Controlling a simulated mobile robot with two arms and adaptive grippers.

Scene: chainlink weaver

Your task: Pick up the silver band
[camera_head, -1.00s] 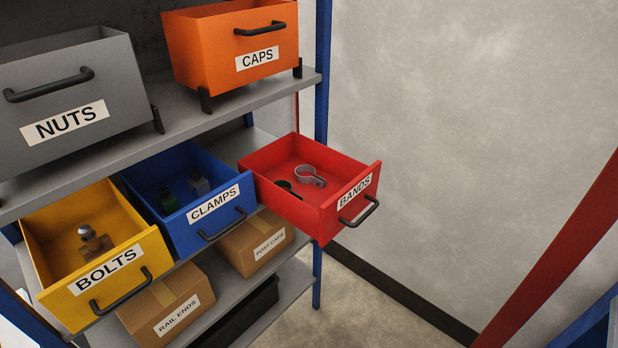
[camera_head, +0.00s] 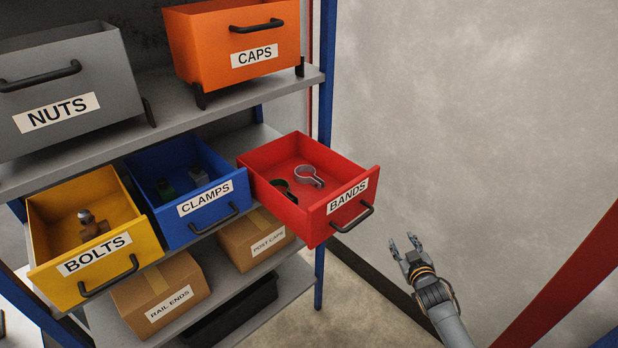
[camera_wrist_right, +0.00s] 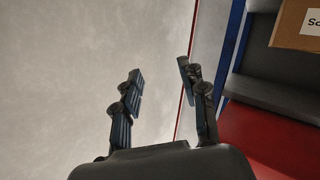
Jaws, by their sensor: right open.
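The silver band (camera_head: 309,176) is a grey ring with a small tab. My left gripper is not in view.
The blue CLAMPS drawer (camera_head: 190,226) and yellow BOLTS drawer (camera_head: 110,281) stand open to the left. The grey NUTS bin (camera_head: 115,72) and orange CAPS bin (camera_head: 200,60) sit on the shelf above. A blue post (camera_head: 320,275) stands below the red drawer.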

